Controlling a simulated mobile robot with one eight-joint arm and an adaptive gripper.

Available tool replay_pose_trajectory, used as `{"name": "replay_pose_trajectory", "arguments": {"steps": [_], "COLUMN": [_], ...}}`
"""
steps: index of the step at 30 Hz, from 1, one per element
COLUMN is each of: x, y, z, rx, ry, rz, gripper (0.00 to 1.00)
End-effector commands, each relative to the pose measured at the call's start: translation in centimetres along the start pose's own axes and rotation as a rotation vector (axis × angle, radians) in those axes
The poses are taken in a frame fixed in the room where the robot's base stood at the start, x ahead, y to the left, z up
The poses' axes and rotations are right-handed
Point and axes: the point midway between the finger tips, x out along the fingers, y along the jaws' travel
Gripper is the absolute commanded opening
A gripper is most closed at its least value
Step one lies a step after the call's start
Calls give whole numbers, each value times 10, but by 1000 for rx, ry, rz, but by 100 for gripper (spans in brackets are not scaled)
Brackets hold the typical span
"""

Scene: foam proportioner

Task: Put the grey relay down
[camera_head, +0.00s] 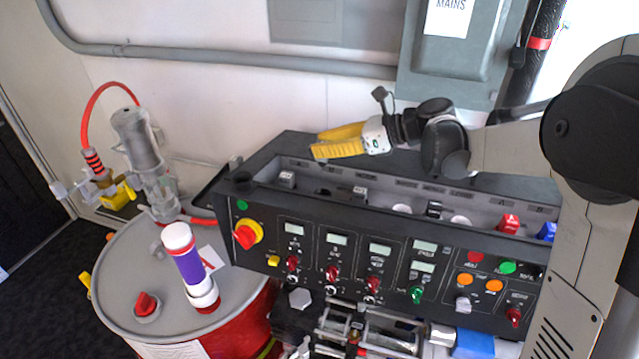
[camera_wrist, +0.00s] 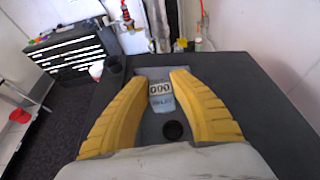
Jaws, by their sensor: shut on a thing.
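My gripper (camera_head: 320,145), with yellow fingers, is over the rear top part of the black console (camera_head: 270,212) in the head view. In the wrist view its fingertips (camera_wrist: 160,84) are closed on a small pale grey block with dark characters, the grey relay (camera_wrist: 160,89). In the head view the relay is hidden by the fingers. Below it in the wrist view is a grey recessed strip with a faint label and a round dark spot (camera_wrist: 173,130). I cannot tell whether the relay touches the strip.
Grey blocks (camera_head: 287,178) and a red block (camera_head: 509,224) sit in the console's recessed strip. A drum (camera_head: 125,270) with a purple-and-white bottle (camera_head: 187,256) stands at left. A grey mains box (camera_head: 452,50) hangs behind. A dark drawer cabinet (camera_wrist: 75,52) shows in the wrist view.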

Motion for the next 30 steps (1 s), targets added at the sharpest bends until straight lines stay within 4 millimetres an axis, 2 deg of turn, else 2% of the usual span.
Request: {"name": "replay_pose_trajectory", "arguments": {"steps": [9, 17, 21, 30], "x": [20, 30, 38, 40], "y": [0, 0, 0, 0], "z": [-50, -74, -93, -98], "rx": [1, 1, 1, 1], "ry": [0, 0, 0, 0], "rz": [-1, -1, -1, -1], "gripper": [0, 0, 0, 0]}}
